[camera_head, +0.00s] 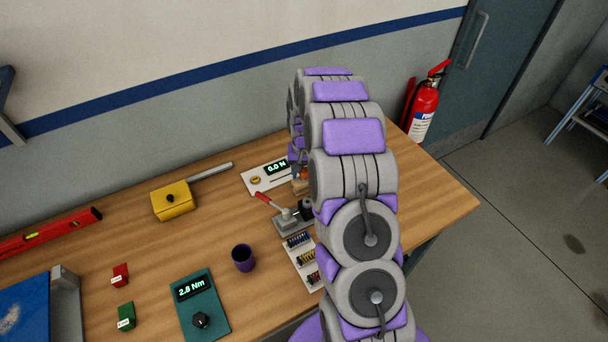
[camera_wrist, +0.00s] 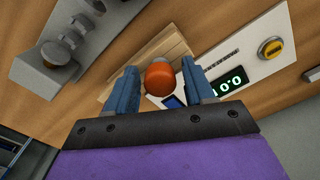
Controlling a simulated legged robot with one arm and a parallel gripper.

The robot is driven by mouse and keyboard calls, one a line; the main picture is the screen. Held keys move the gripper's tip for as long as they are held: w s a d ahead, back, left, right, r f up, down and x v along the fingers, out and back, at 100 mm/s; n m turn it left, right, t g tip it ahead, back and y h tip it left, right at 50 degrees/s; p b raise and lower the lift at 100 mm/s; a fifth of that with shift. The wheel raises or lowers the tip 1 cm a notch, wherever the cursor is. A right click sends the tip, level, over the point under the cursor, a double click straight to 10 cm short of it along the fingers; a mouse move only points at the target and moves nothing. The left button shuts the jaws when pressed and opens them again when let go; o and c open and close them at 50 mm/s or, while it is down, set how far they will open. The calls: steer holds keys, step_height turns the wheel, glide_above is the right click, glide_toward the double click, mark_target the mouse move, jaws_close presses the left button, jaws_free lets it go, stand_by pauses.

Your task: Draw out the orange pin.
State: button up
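The orange pin (camera_wrist: 160,78) shows its rounded head in the wrist view, between the two blue fingers of my gripper (camera_wrist: 161,90). Small gaps show between the head and the fingers, so my gripper looks open around it. In the head view only a small orange bit (camera_head: 299,173) shows beside my arm, which hides most of the gripper.
A white panel (camera_wrist: 285,42) with a green readout and yellow knob lies right of the pin in the wrist view. A grey clamp (camera_head: 288,219) with a red lever stands close by. A purple cup (camera_head: 243,258), yellow box (camera_head: 173,201) and teal meter (camera_head: 214,318) stand farther left.

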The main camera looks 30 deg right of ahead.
steer(key=c, duration=0.8)
steer(key=shift+r, duration=0.1)
steer(key=shift+c, duration=0.2)
steer(key=shift+r, duration=0.1)
steer(key=shift+r+p, duration=0.75)
steer(key=shift+r, duration=1.85)
steer(key=shift+r, duration=0.15)
steer(key=shift+r+p, duration=0.65)
steer(key=shift+r, duration=1.3)
